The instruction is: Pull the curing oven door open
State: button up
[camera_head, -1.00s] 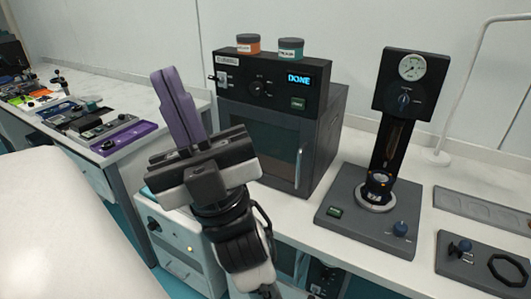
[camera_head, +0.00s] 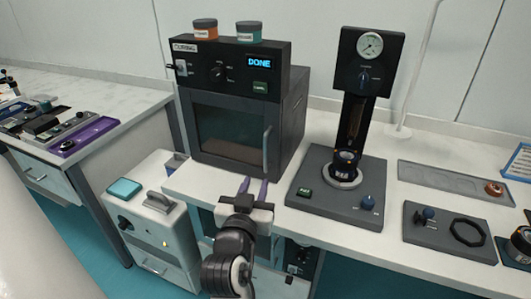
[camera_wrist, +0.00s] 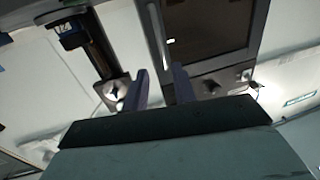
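The curing oven (camera_head: 232,100) stands on the white bench, with "DONE" lit on its display. Its dark-windowed door (camera_head: 225,133) is shut. A vertical bar handle (camera_head: 266,149) runs along the door's right side. My gripper (camera_head: 253,186) is in front of the oven, just below the handle's lower end. Its two purple fingers point toward the oven and are apart, with nothing seen between them. In the wrist view, the fingers (camera_wrist: 158,88) show a gap, and the handle (camera_wrist: 158,35) lies ahead of them, apart from the tips.
A press-like device with a round gauge (camera_head: 370,45) stands right of the oven on a grey base (camera_head: 335,195). Two jars (camera_head: 205,29) sit on the oven top. A white cabinet (camera_head: 150,225) stands at lower left. Flat trays (camera_head: 450,232) lie at right.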

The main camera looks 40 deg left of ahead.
aim_at(265, 154)
jog(key=p+x, duration=0.2)
jog(key=x, duration=1)
jog(key=shift+a+r+p, duration=0.1)
jog(key=shift+r+p, duration=0.05)
jog(key=shift+p, duration=0.2)
jog(key=shift+w+a, duration=0.25)
jog(key=shift+w, duration=0.3)
grip_shut()
